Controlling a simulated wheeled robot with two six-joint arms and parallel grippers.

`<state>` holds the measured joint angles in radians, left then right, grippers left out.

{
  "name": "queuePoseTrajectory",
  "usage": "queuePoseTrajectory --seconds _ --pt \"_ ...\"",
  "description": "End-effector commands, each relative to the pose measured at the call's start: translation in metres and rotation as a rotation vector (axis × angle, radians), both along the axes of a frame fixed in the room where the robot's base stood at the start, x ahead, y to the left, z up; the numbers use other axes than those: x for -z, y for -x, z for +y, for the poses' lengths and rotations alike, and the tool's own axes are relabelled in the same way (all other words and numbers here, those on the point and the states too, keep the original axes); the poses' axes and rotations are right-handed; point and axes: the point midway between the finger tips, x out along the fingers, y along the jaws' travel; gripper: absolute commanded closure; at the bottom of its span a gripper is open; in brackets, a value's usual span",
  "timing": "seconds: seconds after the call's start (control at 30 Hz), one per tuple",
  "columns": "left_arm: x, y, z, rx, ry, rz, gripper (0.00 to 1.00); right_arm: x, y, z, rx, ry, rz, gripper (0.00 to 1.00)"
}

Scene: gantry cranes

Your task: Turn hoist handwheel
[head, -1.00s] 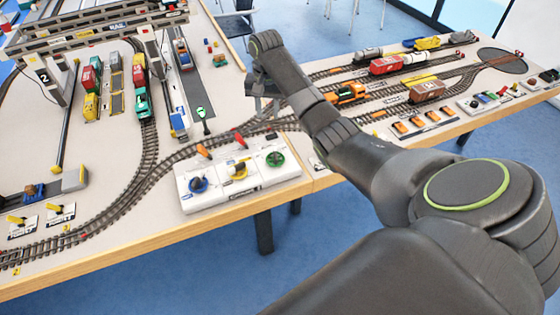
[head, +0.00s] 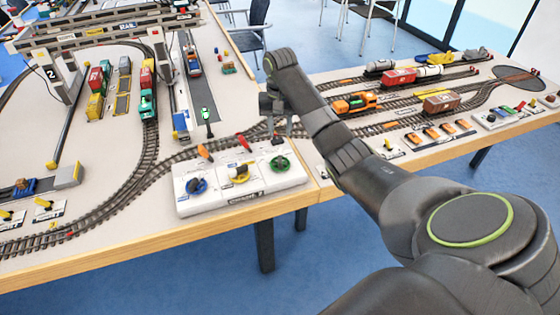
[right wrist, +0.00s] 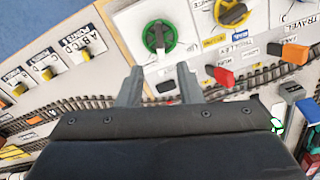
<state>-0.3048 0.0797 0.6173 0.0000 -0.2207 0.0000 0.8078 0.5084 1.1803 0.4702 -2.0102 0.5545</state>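A white control panel (head: 215,201) on the table's front edge carries a blue handwheel (head: 196,186), a yellow handwheel (head: 239,174) and a green handwheel (head: 280,163). I cannot read which one is labelled hoist. My right gripper (head: 275,128) hangs just behind and above the green handwheel. In the right wrist view my right gripper (right wrist: 160,72) is open, with its fingertips apart and pointing at the green handwheel (right wrist: 160,37). Nothing is held, and the wheel shows just beyond the tips. My left gripper is out of view.
An orange lever (head: 204,152) and a red lever (head: 244,143) stand at the panel's back edge. In the right wrist view a black lever (right wrist: 165,87) lies between the fingers. Tracks with train cars (head: 355,103) run behind, and a gantry crane (head: 110,35) stands far left.

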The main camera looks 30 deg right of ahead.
Motion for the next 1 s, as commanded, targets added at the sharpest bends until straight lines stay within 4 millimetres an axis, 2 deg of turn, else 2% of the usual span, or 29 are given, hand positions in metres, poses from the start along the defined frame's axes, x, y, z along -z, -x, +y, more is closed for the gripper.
queuePoseTrajectory --seconds 0.03,0.17,0.3,0.37,0.6,0.73,1.0 --pt "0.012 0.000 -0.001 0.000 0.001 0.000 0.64 0.012 0.000 0.000 0.000 0.000 0.000 0.67" --pt "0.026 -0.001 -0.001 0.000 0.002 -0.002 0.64 0.028 0.000 0.000 0.000 -0.001 0.001 0.67" --pt "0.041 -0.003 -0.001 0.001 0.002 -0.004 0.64 0.056 0.001 0.000 0.001 -0.002 0.003 0.67" --pt "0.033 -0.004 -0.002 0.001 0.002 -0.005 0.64 0.062 0.001 0.001 0.001 -0.003 0.004 0.67" --pt "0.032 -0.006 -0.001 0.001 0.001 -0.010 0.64 0.095 0.000 0.000 0.000 -0.001 0.002 0.67" --pt "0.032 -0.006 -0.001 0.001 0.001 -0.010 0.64 0.102 0.000 0.000 0.000 -0.001 0.001 0.67" --pt "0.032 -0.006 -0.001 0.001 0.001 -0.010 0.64 0.104 0.000 0.000 0.000 0.000 0.000 0.67"
